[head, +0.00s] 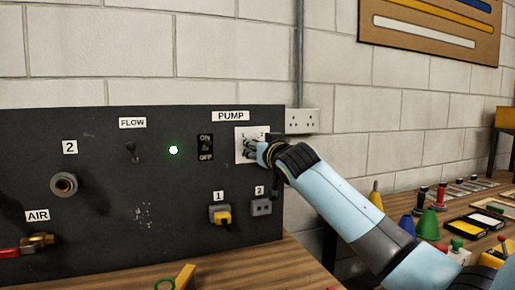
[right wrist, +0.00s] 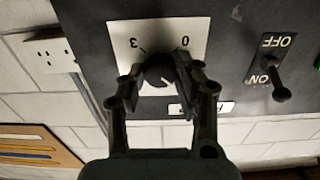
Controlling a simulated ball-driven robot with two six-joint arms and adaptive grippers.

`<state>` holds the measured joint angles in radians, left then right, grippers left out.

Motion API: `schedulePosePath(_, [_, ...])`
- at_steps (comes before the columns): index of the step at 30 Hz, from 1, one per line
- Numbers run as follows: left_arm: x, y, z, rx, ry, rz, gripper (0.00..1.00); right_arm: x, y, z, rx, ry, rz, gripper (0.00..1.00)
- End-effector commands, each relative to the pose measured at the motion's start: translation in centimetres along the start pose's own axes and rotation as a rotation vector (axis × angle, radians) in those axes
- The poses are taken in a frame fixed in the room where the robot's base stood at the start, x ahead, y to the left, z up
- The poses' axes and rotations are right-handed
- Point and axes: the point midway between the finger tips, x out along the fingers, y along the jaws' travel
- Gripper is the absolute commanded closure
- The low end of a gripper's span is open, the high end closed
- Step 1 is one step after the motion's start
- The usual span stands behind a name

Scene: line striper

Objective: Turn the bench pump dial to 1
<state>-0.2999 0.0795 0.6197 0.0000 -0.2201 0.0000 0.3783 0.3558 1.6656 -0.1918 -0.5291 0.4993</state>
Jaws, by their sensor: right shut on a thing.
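The pump dial's white plate (head: 241,131) is on the dark panel under the PUMP label (head: 230,116). My right gripper (head: 252,148) reaches the plate from the right and covers much of it. In the right wrist view the picture is upside down, and the plate (right wrist: 190,28) shows the marks 3 and 0. The black dial knob (right wrist: 158,74) is between the two fingers of my right gripper (right wrist: 160,78), which is shut on it. The 1 and 2 marks are not readable, and I cannot tell the knob's setting. My left gripper is not in view.
An ON/OFF toggle switch (head: 205,147) is just left of the dial, near a lit green lamp (head: 173,150). A wall socket (head: 302,121) is to the right. Below are sockets 1 and 2, with a yellow plug (head: 222,217) in socket 1. Cones and tools crowd the bench at right.

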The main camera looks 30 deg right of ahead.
Motion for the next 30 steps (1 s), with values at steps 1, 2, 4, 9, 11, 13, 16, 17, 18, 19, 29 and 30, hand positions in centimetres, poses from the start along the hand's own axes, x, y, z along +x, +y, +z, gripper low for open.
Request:
schedulePosePath(1, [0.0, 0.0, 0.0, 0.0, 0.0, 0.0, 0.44, 0.0, 0.0, 0.3, 0.001, -0.007, 0.001, 1.0])
schedulePosePath(2, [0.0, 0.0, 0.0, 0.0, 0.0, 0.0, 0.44, 0.0, 0.0, 0.3, 0.001, -0.007, 0.001, 1.0])
schedulePosePath(4, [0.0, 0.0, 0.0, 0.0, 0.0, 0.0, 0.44, 0.0, 0.0, 0.3, 0.0, -0.007, 0.001, 0.63])
schedulePosePath(9, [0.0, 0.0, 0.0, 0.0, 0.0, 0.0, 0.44, 0.0, 0.0, 0.2, 0.0, -0.004, 0.001, 0.45])
schedulePosePath(11, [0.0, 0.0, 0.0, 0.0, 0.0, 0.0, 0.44, 0.0, 0.0, 0.2, -0.001, -0.003, 0.0, 0.45])
schedulePosePath(13, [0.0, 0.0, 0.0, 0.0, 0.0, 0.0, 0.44, 0.0, 0.0, 0.1, -0.001, -0.003, 0.0, 0.45])
schedulePosePath(16, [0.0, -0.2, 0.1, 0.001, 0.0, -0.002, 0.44, -0.1, 0.0, 0.1, -0.001, -0.002, 0.0, 0.45])
schedulePosePath(17, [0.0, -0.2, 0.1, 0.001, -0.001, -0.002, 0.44, -0.2, 0.0, 0.1, -0.001, -0.002, 0.0, 0.45])
schedulePosePath(18, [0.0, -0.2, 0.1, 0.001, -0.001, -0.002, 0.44, -0.4, 0.0, 0.1, -0.001, -0.002, 0.0, 0.45])
schedulePosePath(19, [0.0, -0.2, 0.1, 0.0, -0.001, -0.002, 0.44, -0.7, 0.0, 0.2, -0.002, -0.002, 0.0, 0.45])
schedulePosePath(29, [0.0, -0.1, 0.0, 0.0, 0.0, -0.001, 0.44, -7.5, 0.0, 0.2, -0.005, -0.004, -0.001, 0.45])
schedulePosePath(30, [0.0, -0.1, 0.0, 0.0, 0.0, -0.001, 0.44, -8.3, 0.0, 0.2, -0.005, -0.003, -0.001, 0.45])
